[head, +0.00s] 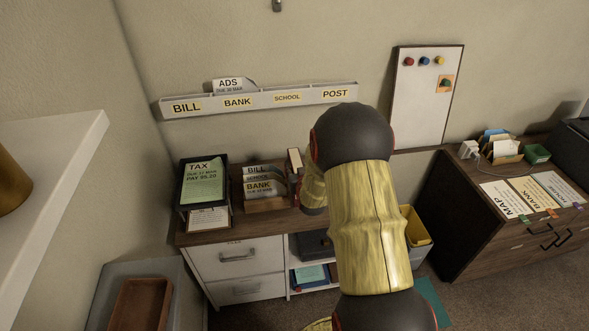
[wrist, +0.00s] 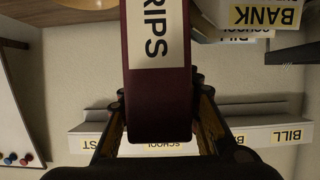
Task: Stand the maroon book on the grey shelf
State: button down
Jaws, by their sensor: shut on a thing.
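The maroon book (wrist: 158,112) fills the middle of the wrist view, its spine toward the camera with a pale label ending in "RIPS". My gripper (wrist: 160,92) is shut on it, one dark finger on each side. The book's far end runs out of the top of that view. In the head view my arm hides most of the gripper and the book. A pale grey shelf (head: 60,150) juts in at the left of the head view, well apart from my arm. I cannot tell for sure that it is the task's shelf.
A gold pot (head: 12,180) stands on that shelf. A letter rack (head: 225,108) hangs on the wall. Below it, a cabinet (head: 236,257) carries a black tray (head: 182,185) and a letter sorter (head: 268,204). A whiteboard (head: 425,105) and dark sideboard (head: 455,215) are right.

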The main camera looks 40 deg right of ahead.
aim_at(298, 166)
jog(key=s+r, duration=0.1)
jog(key=s+a+r, duration=0.1)
jog(key=r, duration=0.1)
jog(key=shift+r+p, duration=0.1)
jog(key=shift+p, duration=0.3)
jog(key=d+p+v, duration=0.1)
jog(key=p+v, duration=0.1)
jog(key=v, duration=0.8)
jog(key=shift+s, duration=0.3)
